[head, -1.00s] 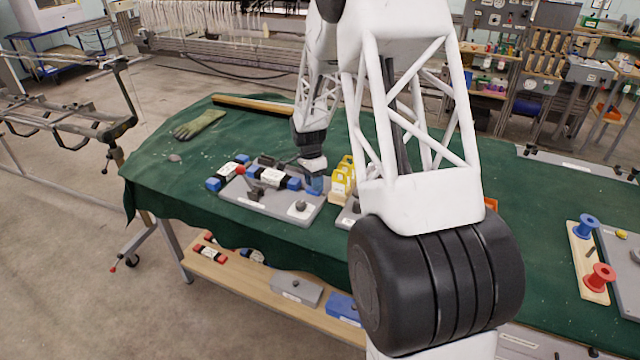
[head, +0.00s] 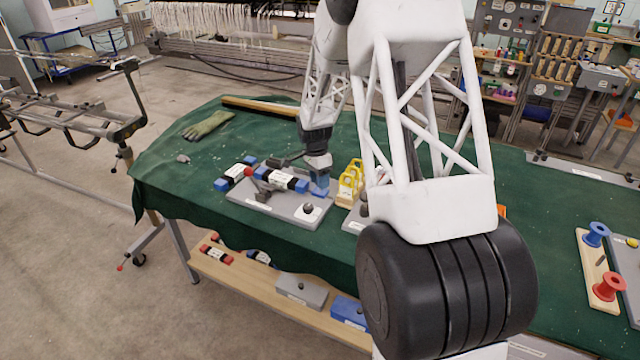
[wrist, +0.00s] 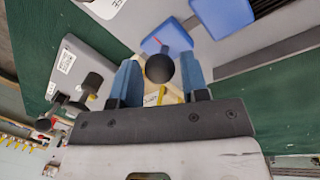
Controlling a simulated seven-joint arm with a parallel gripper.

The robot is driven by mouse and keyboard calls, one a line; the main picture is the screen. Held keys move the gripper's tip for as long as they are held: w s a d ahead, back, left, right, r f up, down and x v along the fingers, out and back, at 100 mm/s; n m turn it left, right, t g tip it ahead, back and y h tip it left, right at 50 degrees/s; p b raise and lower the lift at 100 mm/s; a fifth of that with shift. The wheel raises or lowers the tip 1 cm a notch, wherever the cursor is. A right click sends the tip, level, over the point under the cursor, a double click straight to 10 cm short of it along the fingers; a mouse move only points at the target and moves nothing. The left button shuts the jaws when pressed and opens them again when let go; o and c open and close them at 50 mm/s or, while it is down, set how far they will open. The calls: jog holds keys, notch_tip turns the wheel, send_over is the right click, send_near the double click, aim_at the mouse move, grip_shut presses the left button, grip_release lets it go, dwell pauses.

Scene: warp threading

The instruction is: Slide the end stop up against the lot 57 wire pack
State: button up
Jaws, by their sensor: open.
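A wire pack with a white label and blue ends (head: 281,180) lies on the grey fixture plate (head: 252,200) in the head view; its lot number is too small to read. My gripper (head: 320,189) is at the pack's right end, fingers pointing down. In the wrist view my gripper (wrist: 158,88) is open, with a blue finger on each side of a dark round knob (wrist: 160,68). A blue block (wrist: 167,37) shows just beyond the knob. I cannot tell surely whether this block and knob are the end stop. My gripper hides part of that area in the head view.
A second blue-ended pack (head: 236,171) lies left of the plate, near a red ball knob (head: 249,172). Yellow pieces (head: 350,180) stand close to my gripper's right. A glove (head: 208,125) lies at the back left. The green cloth in front of it is mostly clear.

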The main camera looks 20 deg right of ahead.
jog(key=shift+w+a+r, duration=0.1)
jog(key=shift+w+r, duration=0.1)
jog(key=shift+r, duration=0.8)
jog(key=shift+w+d+r, duration=0.1)
jog(key=shift+w+r, duration=0.05)
jog(key=shift+r, duration=0.9)
jog(key=shift+w+a+r, duration=0.1)
jog(key=shift+w+r, duration=0.1)
jog(key=shift+r, duration=0.8)
jog(key=shift+c, duration=0.3)
jog(key=shift+c, duration=1.3)
jog(key=shift+s+d+r+m, duration=0.25)
jog(key=shift+s+d+m, duration=0.05)
jog(key=shift+m, duration=0.1)
grip_shut()
jog(key=s+d+r+m+t+y, duration=0.1)
jog(key=m, duration=0.1)
jog(key=s+d+r+m+t+y, duration=0.1)
jog(key=s+d+r+m, duration=0.1)
jog(key=m, duration=0.1)
jog(key=s+d+r+m+t+y, duration=0.1)
jog(key=d+m+t, duration=0.1)
jog(key=m, duration=0.1)
jog(key=shift+s+r, duration=0.15)
jog(key=shift+r, duration=0.1)
